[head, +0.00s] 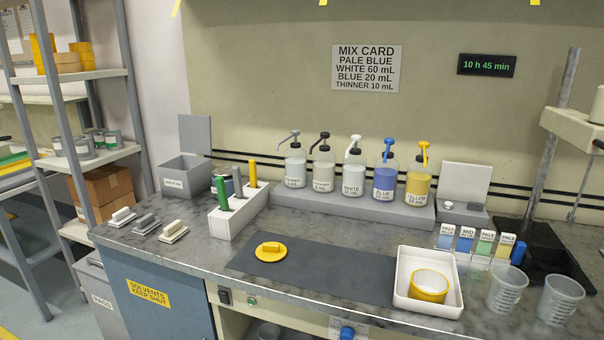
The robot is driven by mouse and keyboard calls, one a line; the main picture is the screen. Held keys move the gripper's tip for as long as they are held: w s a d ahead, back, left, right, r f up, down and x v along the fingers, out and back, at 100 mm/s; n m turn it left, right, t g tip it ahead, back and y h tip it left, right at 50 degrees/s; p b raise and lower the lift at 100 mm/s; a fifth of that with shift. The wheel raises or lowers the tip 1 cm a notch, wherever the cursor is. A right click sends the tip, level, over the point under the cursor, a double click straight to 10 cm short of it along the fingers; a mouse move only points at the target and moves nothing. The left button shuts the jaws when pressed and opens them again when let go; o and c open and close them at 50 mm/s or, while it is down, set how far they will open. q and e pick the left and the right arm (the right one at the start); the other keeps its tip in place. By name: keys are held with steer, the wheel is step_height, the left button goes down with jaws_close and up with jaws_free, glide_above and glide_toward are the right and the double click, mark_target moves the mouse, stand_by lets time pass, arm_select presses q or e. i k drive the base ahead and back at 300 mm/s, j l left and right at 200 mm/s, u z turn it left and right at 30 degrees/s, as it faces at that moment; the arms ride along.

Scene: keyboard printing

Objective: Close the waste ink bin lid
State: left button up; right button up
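A grey open-topped bin (184,166) stands at the back left of the counter. Its small front label is hard to read but looks like the waste ink bin. Its flat grey lid (195,134) stands upright at the bin's back edge, so the bin is open. The inside of the bin is mostly in shadow. Neither of my grippers shows in the head view.
A white holder (236,212) with green- and yellow-handled tools stands right of the bin. Several pump bottles (352,178) stand on a grey riser. A second box (463,210) at right also has its lid up. The dark mat (330,275) is largely clear.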

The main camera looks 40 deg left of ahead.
mark_target(194, 130)
steer(key=u, duration=1.85)
steer(key=i+j, duration=0.25)
steer(key=j, duration=0.2)
steer(key=i+j+u, duration=0.1)
steer(key=j, duration=0.3)
steer(key=i+j+u, duration=0.1)
steer(key=i+j, duration=0.25)
steer(key=j, duration=0.1)
